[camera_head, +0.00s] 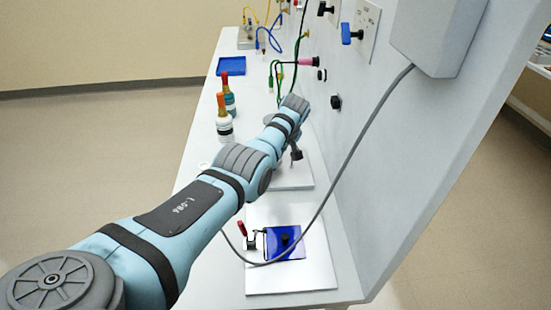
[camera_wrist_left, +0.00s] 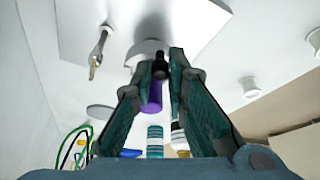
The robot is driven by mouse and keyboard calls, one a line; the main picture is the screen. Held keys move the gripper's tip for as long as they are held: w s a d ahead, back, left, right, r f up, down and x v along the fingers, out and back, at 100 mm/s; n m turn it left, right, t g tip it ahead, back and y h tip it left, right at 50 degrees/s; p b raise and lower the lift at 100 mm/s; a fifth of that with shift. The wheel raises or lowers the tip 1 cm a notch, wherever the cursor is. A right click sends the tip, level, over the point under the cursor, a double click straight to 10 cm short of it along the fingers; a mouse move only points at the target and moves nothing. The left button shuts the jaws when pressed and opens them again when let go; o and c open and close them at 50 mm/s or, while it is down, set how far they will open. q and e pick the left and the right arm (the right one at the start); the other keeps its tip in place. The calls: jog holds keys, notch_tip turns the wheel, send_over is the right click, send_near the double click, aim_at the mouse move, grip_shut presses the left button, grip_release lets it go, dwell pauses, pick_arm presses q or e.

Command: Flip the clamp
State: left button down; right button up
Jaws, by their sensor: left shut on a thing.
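My left gripper (camera_wrist_left: 158,66) is in the left wrist view, with its two teal fingers on either side of a clamp's handle. The handle has a purple grip (camera_wrist_left: 152,96) and a black part by the fingertips. The gripper is shut on this handle. Close by is a pale plate (camera_wrist_left: 75,28) with a metal fitting on it. In the head view my left arm hides most of the gripper and this clamp; a matching plate (camera_head: 300,176) shows below the arm. A second clamp with a red handle (camera_head: 242,229) stands upright beside a blue block on the nearer plate. My right gripper is not in view.
A grey cable (camera_head: 356,128) hangs from a wall box (camera_head: 437,35) across the nearer plate (camera_head: 292,279). Bottles (camera_head: 224,127) and a blue tray (camera_head: 231,66) stand farther along the bench. Knobs and coloured leads line the wall on the right.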

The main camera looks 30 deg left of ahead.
pick_arm(q)
jog(key=c, duration=1.6)
grip_release()
jog(key=shift+w+a, duration=0.1)
jog(key=shift+a, duration=0.05)
jog(key=v, duration=1.2)
jog(key=shift+f, duration=0.1)
